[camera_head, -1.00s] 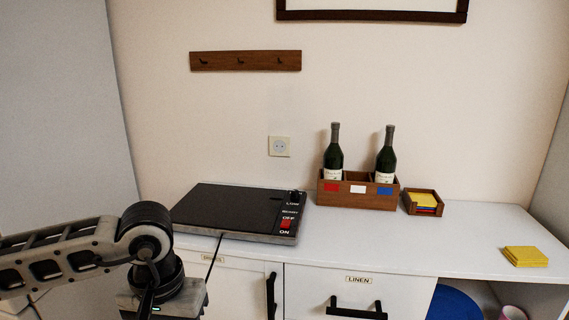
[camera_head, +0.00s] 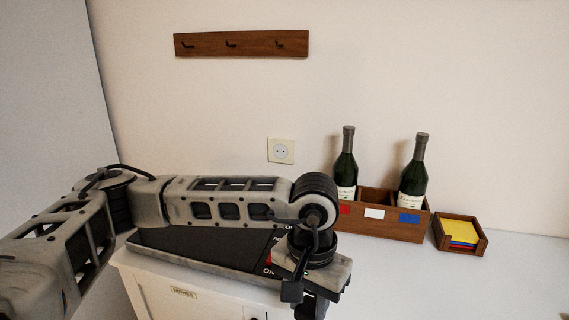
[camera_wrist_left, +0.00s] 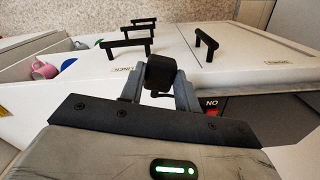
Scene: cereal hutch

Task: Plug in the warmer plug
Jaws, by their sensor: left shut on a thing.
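The wall socket (camera_head: 281,151) is a cream plate with two holes, on the wall behind the counter; nothing is in it. The warmer (camera_head: 190,248) is a flat dark plate on the counter, partly hidden by my left arm. My left gripper (camera_head: 312,306) hangs over the warmer's right front, below and in front of the socket, pointing down. In the left wrist view, the gripper (camera_wrist_left: 158,90) is shut on a black block, the warmer plug (camera_wrist_left: 161,72). The plug's pins cannot be made out. A corner of the warmer (camera_wrist_left: 240,106) shows at right. My right gripper is out of view.
A wooden crate (camera_head: 385,230) with two bottles stands right of the socket, beside a coaster box (camera_head: 461,234). A hook rack (camera_head: 241,44) hangs above. The counter's right front is clear. Black cabinet handles (camera_wrist_left: 128,46) show in the wrist view.

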